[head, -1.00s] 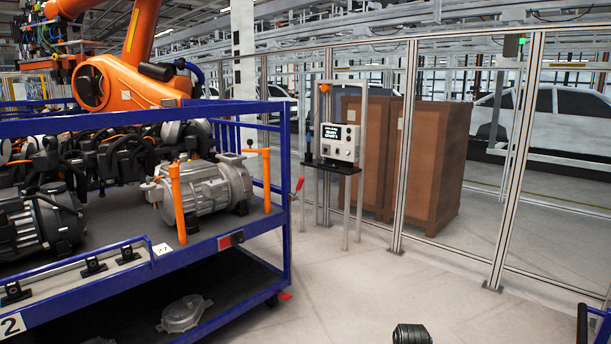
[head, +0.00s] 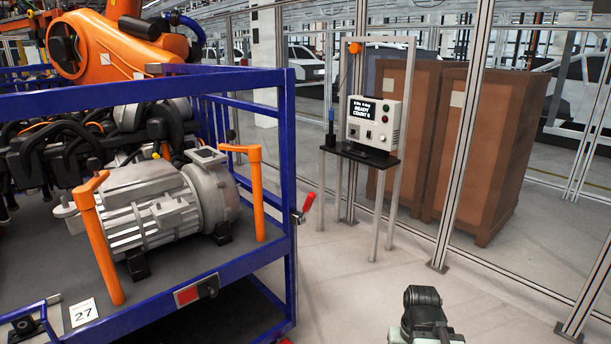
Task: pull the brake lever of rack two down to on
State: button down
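A blue rack (head: 240,80) fills the left of the head view. A small lever with a red handle (head: 309,201) is at its right corner post, and I take it for the brake lever. The red handle tilts up and to the right, away from the post. A dark and grey part, which looks like my own arm, rises from the bottom edge, right of the rack and well short of the lever. My gripper's fingers do not show.
A grey motor (head: 150,210) sits on the rack between two orange posts. A control box (head: 374,120) stands on a stand (head: 360,152) behind the lever. A metal-framed fence and brown crates (head: 480,140) are at the right. Pale floor (head: 345,270) right of the rack is clear.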

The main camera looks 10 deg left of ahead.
aim_at(309, 200)
jog(key=z, duration=0.05)
jog(key=i, duration=0.8)
jog(key=u, duration=2.25)
jog(key=i, duration=1)
jog(key=z, duration=0.05)
